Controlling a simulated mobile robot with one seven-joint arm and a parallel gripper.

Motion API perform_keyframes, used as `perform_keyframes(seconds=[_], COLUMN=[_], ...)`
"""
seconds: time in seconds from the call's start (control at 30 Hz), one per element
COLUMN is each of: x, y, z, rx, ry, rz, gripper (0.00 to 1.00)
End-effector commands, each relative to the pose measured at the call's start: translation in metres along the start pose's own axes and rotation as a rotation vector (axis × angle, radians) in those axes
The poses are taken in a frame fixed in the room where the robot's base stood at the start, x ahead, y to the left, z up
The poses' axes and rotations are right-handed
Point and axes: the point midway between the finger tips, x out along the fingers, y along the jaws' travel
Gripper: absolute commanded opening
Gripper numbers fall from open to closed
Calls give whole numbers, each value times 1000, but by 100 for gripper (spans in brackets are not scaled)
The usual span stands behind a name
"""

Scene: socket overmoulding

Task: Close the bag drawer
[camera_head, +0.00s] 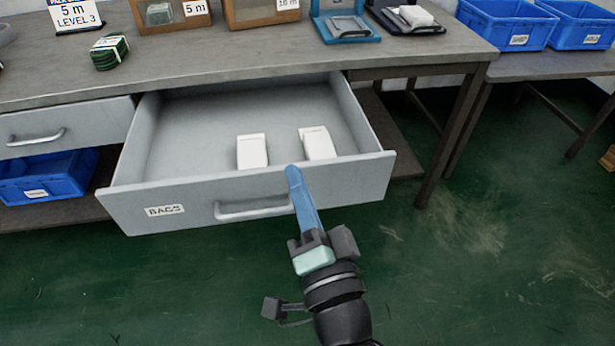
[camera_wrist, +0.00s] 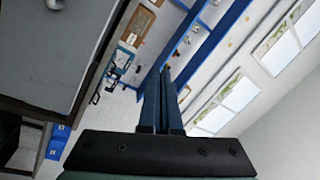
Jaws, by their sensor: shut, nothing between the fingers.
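The bag drawer (camera_head: 180,213), grey with a "BAGS" label, is pulled well out from under the workbench. Its bar handle (camera_head: 252,211) is on the front panel. Two white packs (camera_head: 252,151) lie inside the drawer. My gripper (camera_head: 293,172) is shut and empty, with its blue fingers together. The fingertips overlap the top edge of the drawer front, just right of the handle; I cannot tell whether they touch it. In the wrist view the shut fingers (camera_wrist: 163,100) point away toward a wall with windows, and no drawer handle is clear there.
The workbench top (camera_head: 240,62) above the drawer holds boxes, a green coil (camera_head: 109,52) and trays. A second drawer (camera_head: 60,128) at the left is closed. A blue bin (camera_head: 50,180) sits below it. The green floor in front is clear.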

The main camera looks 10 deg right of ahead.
Motion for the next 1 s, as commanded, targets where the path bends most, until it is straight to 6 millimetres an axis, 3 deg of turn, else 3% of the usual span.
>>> perform_keyframes(seconds=[0.03, 0.13, 0.23, 0.37, 0.57, 1.0], x=[-18, -47, -68, -79, -62, 18], y=[26, 62, 84, 95, 98, 113], z=[8, 19, 26, 31, 30, 28], rx=[116, 307, 433, 506, 513, 509], ry=[0, 24, 52, 71, 73, 71], rz=[56, 122, 166, 189, 186, 185], gripper=[0, 0, 0, 0, 0, 0])
